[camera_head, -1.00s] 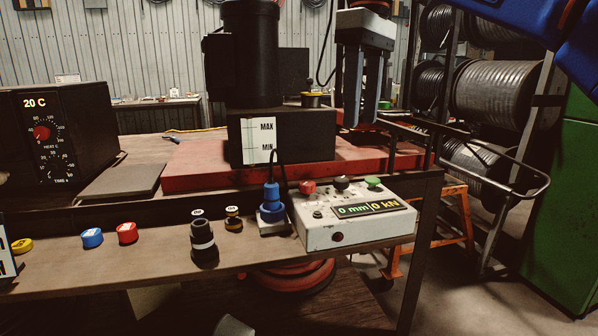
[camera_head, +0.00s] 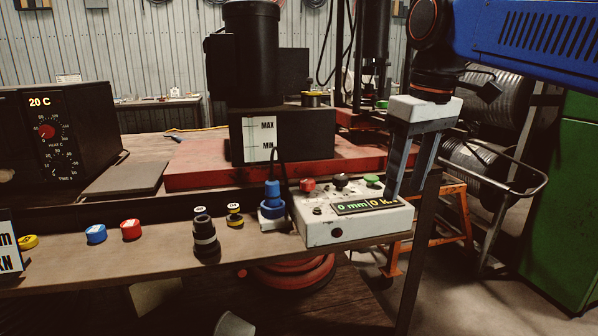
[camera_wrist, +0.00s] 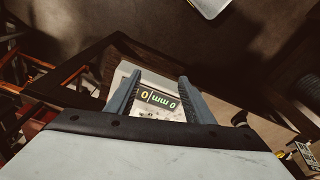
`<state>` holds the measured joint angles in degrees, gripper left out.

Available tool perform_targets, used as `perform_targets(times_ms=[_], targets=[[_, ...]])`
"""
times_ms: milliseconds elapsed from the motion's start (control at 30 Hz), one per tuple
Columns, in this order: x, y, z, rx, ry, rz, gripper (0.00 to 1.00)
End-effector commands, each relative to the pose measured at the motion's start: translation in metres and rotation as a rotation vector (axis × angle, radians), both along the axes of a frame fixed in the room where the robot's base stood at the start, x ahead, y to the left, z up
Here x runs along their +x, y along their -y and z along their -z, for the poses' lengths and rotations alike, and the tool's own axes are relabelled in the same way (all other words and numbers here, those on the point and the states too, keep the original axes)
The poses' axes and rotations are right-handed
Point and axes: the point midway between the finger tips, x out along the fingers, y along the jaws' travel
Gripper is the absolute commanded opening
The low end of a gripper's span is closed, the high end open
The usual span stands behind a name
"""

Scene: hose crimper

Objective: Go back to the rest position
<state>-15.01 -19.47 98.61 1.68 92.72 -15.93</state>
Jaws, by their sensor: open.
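My gripper (camera_head: 406,190) hangs from the blue arm at the right of the head view, fingers pointing down. It is open and nothing shows between its fingers. Its fingertips are at the right end of the white control box (camera_head: 352,221) and cover the end of that box's display; whether they touch it I cannot tell. In the wrist view my gripper (camera_wrist: 156,82) has its two grey fingers apart, with the control box's display (camera_wrist: 158,99) seen between them. The box carries red, black and green knobs on top, and its display reads 0 mm.
A blue plug (camera_head: 272,199) stands left of the box, with dark fittings (camera_head: 205,238) and coloured caps (camera_head: 131,229) along the shelf (camera_head: 160,262). A heater (camera_head: 60,132) is at left, the black pump (camera_head: 252,60) behind, hose reels (camera_head: 495,100) and a green cabinet (camera_head: 565,200) at right.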

Motion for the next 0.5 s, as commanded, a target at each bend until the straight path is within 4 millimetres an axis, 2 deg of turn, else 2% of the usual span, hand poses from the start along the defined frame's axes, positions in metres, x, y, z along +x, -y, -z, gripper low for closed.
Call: perform_targets(times_ms=[33,200,500], targets=[[-0.011,0.012,0.019,0.006,0.017,0.043,0.48],[-0.037,0.041,0.083,0.025,0.080,0.182,0.48],[-0.091,0.082,0.206,0.060,0.193,0.411,0.48]])
